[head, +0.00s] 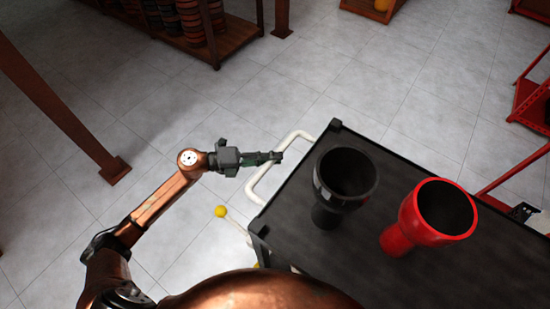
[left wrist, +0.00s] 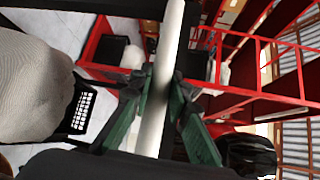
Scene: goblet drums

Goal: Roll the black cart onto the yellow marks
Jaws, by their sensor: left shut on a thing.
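The black cart (head: 385,160) stands at the right in the head view, with a white bar handle (head: 257,184) on its left end. My left gripper (head: 277,157) is shut on this handle near its upper part. In the left wrist view the white handle bar (left wrist: 153,115) runs between the two green-padded fingers (left wrist: 160,95). A yellow round spot (head: 220,211) shows low beside the cart, at the end of a thin white piece. I cannot tell whether it is a floor mark. My right gripper is not in view.
A black goblet drum (head: 328,214) and a red goblet drum (head: 400,238) stand on the cart top. A wooden shelf with drums (head: 230,38) is at the back left. A brown post (head: 60,110) stands at left. A red rack (head: 530,100) is at right. Tiled floor lies clear between.

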